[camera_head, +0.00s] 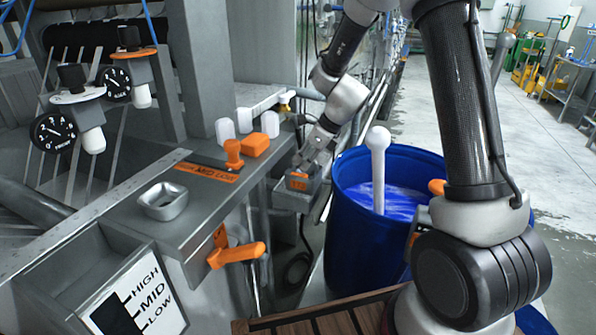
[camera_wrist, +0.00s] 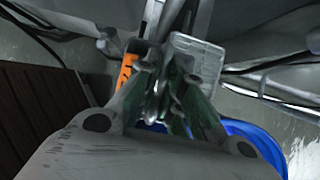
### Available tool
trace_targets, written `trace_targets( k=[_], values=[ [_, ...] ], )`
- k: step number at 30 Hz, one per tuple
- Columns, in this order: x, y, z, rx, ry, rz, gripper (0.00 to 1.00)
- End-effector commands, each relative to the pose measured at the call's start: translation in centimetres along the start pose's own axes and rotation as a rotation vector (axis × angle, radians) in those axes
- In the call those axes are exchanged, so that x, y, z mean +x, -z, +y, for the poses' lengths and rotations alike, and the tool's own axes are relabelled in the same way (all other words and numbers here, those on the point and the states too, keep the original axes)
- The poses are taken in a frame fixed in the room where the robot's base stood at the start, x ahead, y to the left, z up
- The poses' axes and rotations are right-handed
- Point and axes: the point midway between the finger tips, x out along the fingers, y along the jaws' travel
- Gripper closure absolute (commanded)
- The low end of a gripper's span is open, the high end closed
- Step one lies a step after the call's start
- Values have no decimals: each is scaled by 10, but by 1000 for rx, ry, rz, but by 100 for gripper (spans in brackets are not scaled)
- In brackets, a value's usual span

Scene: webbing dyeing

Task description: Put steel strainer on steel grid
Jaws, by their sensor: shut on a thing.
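My gripper (camera_head: 316,152) reaches down at the grey metal box with an orange label (camera_head: 299,183), at the left rim of the blue barrel. In the wrist view the fingers of my gripper (camera_wrist: 165,83) are close together on a small silvery metal part (camera_wrist: 154,88), mostly hidden between them. I cannot tell for sure whether this part belongs to the steel strainer. A pale rectangular metal piece (camera_wrist: 198,48) lies just beyond the right finger. An open square steel cup (camera_head: 163,203) sits on the grey ledge at the left. I cannot make out a steel grid clearly.
The blue barrel (camera_head: 345,240) holds blue liquid, with a pale round-topped rod (camera_head: 378,165) standing in it. Orange blocks (camera_head: 256,145) and an orange handle (camera_head: 236,254) stick out from the grey machine. Gauges (camera_head: 54,132) hang at the left. Open floor lies at the right.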

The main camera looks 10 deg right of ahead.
Motion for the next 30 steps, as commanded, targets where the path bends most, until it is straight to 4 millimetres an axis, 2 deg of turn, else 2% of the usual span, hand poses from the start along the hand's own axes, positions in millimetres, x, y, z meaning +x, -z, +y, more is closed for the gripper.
trace_targets(
  k=[3, 9, 14, 21, 30],
  values=[
    [24, -6, -27, 0, -2, 1, 100],
    [51, -14, -60, -3, -2, 1, 100],
    [60, -17, -71, -4, -2, 0, 100],
    [84, -19, -94, -4, -3, 1, 100],
    [87, -19, -96, -5, -3, 0, 100]
  ],
)
